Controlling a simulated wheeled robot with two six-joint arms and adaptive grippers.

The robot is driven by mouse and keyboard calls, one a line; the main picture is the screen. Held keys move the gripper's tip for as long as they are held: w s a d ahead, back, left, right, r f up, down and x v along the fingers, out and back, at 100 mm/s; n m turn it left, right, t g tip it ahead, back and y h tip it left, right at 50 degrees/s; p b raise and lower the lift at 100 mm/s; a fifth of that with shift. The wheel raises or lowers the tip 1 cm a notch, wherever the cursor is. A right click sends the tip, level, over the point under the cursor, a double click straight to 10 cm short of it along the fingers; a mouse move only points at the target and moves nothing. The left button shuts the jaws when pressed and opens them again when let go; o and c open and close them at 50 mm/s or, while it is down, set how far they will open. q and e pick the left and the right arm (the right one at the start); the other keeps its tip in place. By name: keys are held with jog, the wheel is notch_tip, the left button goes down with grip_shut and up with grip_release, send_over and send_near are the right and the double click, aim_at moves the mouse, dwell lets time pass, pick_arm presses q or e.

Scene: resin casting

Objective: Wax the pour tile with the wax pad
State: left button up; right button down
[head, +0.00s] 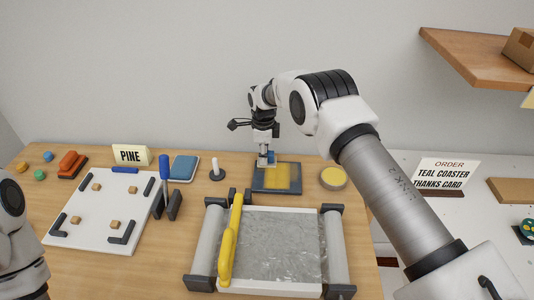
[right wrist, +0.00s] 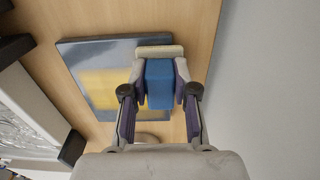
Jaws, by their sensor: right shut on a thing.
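The pour tile (head: 262,188) is a dark square plate with a yellow middle, lying flat on the wooden table. It also shows in the right wrist view (right wrist: 75,60). My right gripper (head: 266,160) is over the tile's far part. In the right wrist view its fingers (right wrist: 160,85) are shut on a blue block with a pale base, which looks like the wax pad (right wrist: 159,82). The pad overlaps the tile's edge in that view; I cannot tell whether it touches the tile. Only part of my left arm shows at the left edge; its gripper is out of view.
A round yellow-topped tin (head: 333,178) stands right of the tile. A framed grey sheet with a yellow-handled tool (head: 230,245) lies in front. A white board (head: 105,212) with small blocks is at left. A blue pad (head: 185,168) and a white peg (head: 216,170) stand behind.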

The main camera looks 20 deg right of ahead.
aim_at(262, 190)
jog(key=s, duration=0.1)
jog(key=s+p, duration=0.1)
jog(key=a+p, duration=0.1)
jog(key=shift+s+r, duration=0.3)
jog(key=shift+s, duration=0.1)
jog(key=shift+s+a+f, duration=0.15)
jog(key=shift+s+a, duration=0.05)
jog(key=shift+s+a+p, duration=0.15)
jog(key=shift+s+p, duration=0.1)
jog(key=shift+p, duration=0.3)
jog(key=shift+s+a+p, duration=0.3)
jog(key=shift+s+p, duration=0.15)
jog(key=shift+s, duration=0.2)
jog(key=shift+s+a+p, duration=0.25)
jog(key=shift+s+p, duration=0.15)
jog(key=shift+s, duration=0.2)
jog(key=shift+s+a+f, duration=0.1)
jog(key=shift+s+a, duration=0.05)
jog(key=shift+s, duration=0.05)
jog(key=shift+s+a+p, duration=0.1)
jog(key=shift+s+p, duration=0.2)
jog(key=shift+p, duration=0.05)
jog(key=shift+s+a+p, duration=0.3)
jog(key=shift+s+p, duration=0.05)
jog(key=shift+s, duration=0.3)
jog(key=shift+s+a+p, duration=0.3)
jog(key=shift+s, duration=0.3)
jog(key=shift+s+f, duration=0.2)
